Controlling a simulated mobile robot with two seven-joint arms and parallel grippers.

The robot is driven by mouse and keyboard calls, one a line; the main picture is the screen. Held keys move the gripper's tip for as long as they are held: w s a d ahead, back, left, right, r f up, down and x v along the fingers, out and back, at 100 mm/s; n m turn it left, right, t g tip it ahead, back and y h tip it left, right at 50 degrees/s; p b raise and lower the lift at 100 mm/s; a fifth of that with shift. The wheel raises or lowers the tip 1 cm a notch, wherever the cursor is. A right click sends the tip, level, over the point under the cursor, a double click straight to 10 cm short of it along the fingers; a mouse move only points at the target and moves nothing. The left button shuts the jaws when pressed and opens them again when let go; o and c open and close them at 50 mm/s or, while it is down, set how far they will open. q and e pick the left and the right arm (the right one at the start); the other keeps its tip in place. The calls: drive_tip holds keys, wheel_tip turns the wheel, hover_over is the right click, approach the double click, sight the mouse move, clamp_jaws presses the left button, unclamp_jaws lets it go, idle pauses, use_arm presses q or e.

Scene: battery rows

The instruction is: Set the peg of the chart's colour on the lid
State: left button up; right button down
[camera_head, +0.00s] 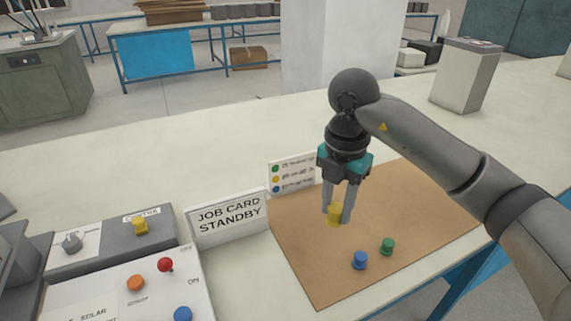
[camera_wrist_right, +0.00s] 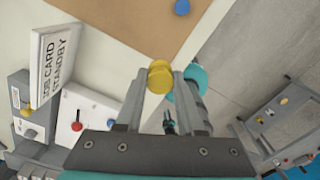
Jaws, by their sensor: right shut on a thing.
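My right gripper (camera_head: 338,210) is shut on a yellow peg (camera_head: 334,216) and holds it over the brown mat (camera_head: 400,205). In the right wrist view the yellow peg (camera_wrist_right: 158,77) sits between the fingertips. A blue peg (camera_head: 360,260) and a green peg (camera_head: 388,246) stand on the mat, nearer the front. A white chart (camera_head: 292,172) behind the mat has green, yellow and blue dots with text too blurred to read; the arm is close beside it. I cannot tell which thing is the lid. My left gripper is not in view.
A white card (camera_head: 228,217) reading "JOB CARD STANDBY" stands left of the mat. Left of it are a grey box (camera_head: 110,243) with a knob and a yellow piece, and a panel (camera_head: 155,295) with coloured buttons. A grey bin (camera_head: 466,75) stands at the back right.

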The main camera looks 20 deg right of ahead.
drive_tip(key=n, duration=0.2)
drive_tip(key=a+n, duration=0.1)
drive_tip(key=n, duration=0.2)
drive_tip(key=shift+s+a+r, duration=0.1)
drive_tip(key=shift+s, duration=0.1)
drive_tip(key=s+a+m, duration=0.2)
drive_tip(key=a+m, duration=0.1)
drive_tip(key=m, duration=1.1)
drive_tip(key=s+a+m, duration=0.3)
drive_tip(key=a+m, duration=0.1)
drive_tip(key=m, duration=1.1)
drive_tip(key=shift+s+a, duration=0.2)
drive_tip(key=shift+a, duration=0.05)
